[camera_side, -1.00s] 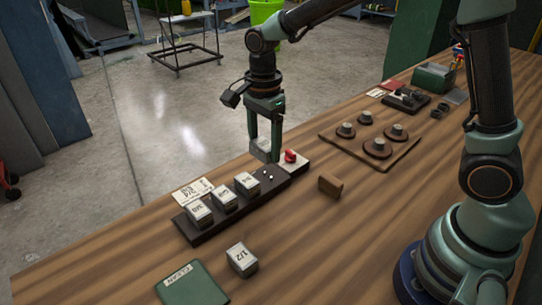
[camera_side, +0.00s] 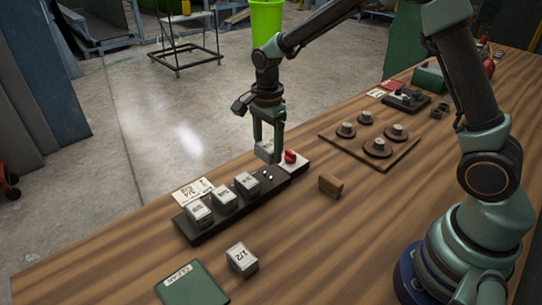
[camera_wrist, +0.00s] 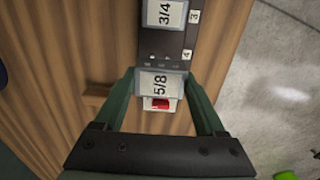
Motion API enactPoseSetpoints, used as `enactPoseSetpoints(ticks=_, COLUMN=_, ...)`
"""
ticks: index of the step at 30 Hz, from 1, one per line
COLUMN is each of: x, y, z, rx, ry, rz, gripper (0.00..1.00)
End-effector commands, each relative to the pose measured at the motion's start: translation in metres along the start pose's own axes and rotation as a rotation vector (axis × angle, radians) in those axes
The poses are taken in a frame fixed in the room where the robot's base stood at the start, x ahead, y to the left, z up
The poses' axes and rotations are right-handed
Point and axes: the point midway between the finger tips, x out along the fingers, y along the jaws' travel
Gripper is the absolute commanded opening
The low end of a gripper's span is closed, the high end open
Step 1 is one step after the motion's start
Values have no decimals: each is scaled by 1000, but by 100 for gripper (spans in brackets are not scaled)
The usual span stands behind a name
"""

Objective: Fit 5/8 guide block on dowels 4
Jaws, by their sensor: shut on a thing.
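My gripper (camera_side: 266,150) is shut on the 5/8 guide block (camera_wrist: 158,84), a pale block with a dark label, and holds it above the far right end of the dark rail (camera_side: 214,225). In the wrist view the block sits between the two green fingers, close to the small pale dowels (camera_wrist: 163,60) at position 4. The dowels also show in the side view (camera_side: 267,174), bare and just below the block. Three blocks stand on the rail, the nearest to the dowels being the 3/4 block (camera_wrist: 165,14). The block's underside is hidden.
A red knob (camera_side: 290,156) on a pale plate is just beyond the rail's end. A brown wooden block (camera_side: 330,186) lies to the right. A board with round pieces (camera_side: 346,152) is farther back.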

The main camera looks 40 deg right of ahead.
Motion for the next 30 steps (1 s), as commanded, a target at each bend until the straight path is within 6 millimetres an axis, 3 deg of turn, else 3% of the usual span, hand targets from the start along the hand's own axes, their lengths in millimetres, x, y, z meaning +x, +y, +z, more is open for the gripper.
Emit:
enactPoseSetpoints(ticks=15, x=40, y=0, z=0, rx=0, ry=0, rz=1, gripper=8)
enactPoseSetpoints(ticks=30, x=45, y=0, z=0, rx=0, ry=0, rz=-1, gripper=8)
